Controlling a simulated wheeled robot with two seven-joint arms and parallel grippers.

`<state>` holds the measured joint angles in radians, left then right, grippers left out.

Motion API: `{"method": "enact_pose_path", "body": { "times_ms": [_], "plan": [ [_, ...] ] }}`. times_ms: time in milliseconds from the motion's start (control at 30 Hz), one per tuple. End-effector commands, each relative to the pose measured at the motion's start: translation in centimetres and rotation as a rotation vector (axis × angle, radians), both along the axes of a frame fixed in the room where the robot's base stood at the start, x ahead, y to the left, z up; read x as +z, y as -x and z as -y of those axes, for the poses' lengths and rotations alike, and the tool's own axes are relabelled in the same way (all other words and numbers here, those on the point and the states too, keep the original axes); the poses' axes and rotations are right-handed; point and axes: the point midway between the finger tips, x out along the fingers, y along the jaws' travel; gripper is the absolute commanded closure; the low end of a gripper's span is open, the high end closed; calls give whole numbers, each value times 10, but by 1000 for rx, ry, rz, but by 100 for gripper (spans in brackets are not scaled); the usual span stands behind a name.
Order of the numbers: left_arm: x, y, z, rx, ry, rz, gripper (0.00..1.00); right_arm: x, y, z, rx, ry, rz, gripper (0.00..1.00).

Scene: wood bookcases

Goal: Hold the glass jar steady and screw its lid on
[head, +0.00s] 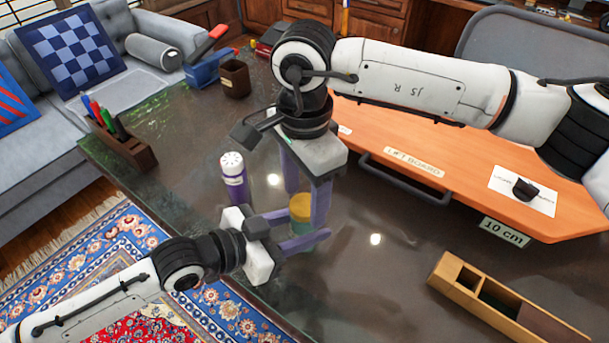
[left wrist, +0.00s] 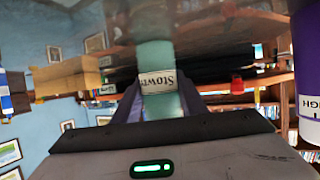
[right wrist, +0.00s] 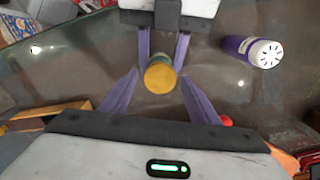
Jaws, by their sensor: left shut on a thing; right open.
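The glass jar (head: 302,227) stands on the dark glossy table, with its yellow lid (head: 300,204) at the top. The left wrist view shows the jar's teal body (left wrist: 160,52) and a white label. My left gripper (head: 298,236) is shut on the jar from the side. My right gripper (head: 304,207) points down over the jar, open, with one finger on each side of the lid. The right wrist view shows the lid (right wrist: 160,78) from above, between and apart from the open fingers. I cannot tell how tightly the lid sits.
A purple shaker (head: 233,178) stands close to the left gripper. An orange board (head: 480,180) with a handle lies at the right. A wooden divided box (head: 465,280) is at the front right. A pen holder (head: 125,145) and brown cup (head: 235,78) stand near the left and far edges.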

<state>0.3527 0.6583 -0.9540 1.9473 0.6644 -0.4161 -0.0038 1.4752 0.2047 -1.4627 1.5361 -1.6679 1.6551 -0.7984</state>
Motion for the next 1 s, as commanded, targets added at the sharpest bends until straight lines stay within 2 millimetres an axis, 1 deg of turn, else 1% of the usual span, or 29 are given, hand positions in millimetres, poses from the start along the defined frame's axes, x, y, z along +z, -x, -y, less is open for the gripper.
{"method": "enact_pose_path", "body": {
  "times_ms": [33,133,433,467,700,767,867,967,1000],
  "plan": [
    [0,0,0,0,0,0,100,-5,0,0,0,1,-2,44],
    [0,0,0,0,0,0,100,-11,0,0,-1,1,-2,44],
    [0,0,0,0,0,0,100,-13,0,0,-1,0,0,44],
    [0,0,0,0,0,0,100,-13,0,0,-1,0,0,46],
    [0,0,0,0,0,0,100,-13,0,0,-1,1,-1,86],
    [0,0,0,0,0,0,100,-13,0,0,-5,1,-1,86],
    [0,0,0,0,0,0,100,-13,0,0,-68,1,-1,86],
    [0,0,0,0,0,0,100,-13,0,0,-226,0,-1,86],
    [0,0,0,0,0,0,100,-13,0,0,-308,0,-1,86]
  ]
}}
